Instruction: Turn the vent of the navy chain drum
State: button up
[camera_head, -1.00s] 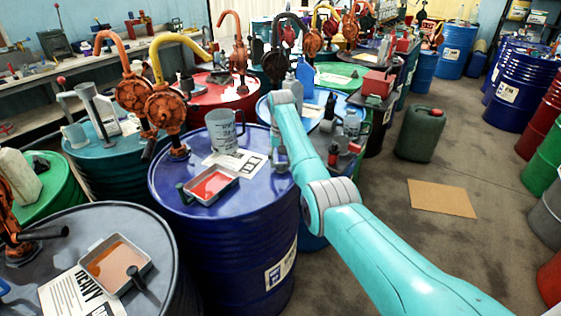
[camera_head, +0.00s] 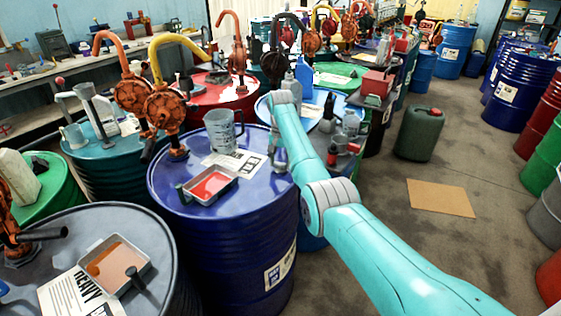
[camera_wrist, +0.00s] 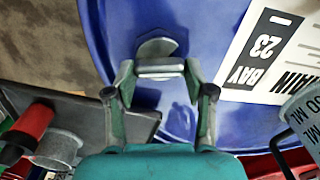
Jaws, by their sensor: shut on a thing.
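The navy drum (camera_head: 235,245) stands upright at the middle of the head view. Its blue lid (camera_wrist: 205,25) fills much of the wrist view, with a white label (camera_wrist: 268,48) reading "BAY 23" and, partly cut off, "AIN". The vent (camera_wrist: 160,68), a grey metal bar with a rounded plate beside it, sits on the lid near the rim. My gripper (camera_wrist: 159,76) is shut on the vent's bar, one finger on each side. In the head view my gripper (camera_head: 278,158) is at the drum's right edge, and the vent cannot be made out there.
On the lid stand a clear measuring jug (camera_head: 223,130) and a grey tray of red liquid (camera_head: 210,186). Right of my gripper is a cart or drum top with a red-handled fitting (camera_head: 345,150). More drums with pumps crowd behind. Open floor (camera_head: 400,185) lies right.

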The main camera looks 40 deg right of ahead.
jog(key=o, duration=1.2)
jog(key=shift+c, duration=0.2)
jog(key=shift+r, duration=0.1)
notch_tip(320, 180, up, 12)
jog(key=shift+f, duration=0.2)
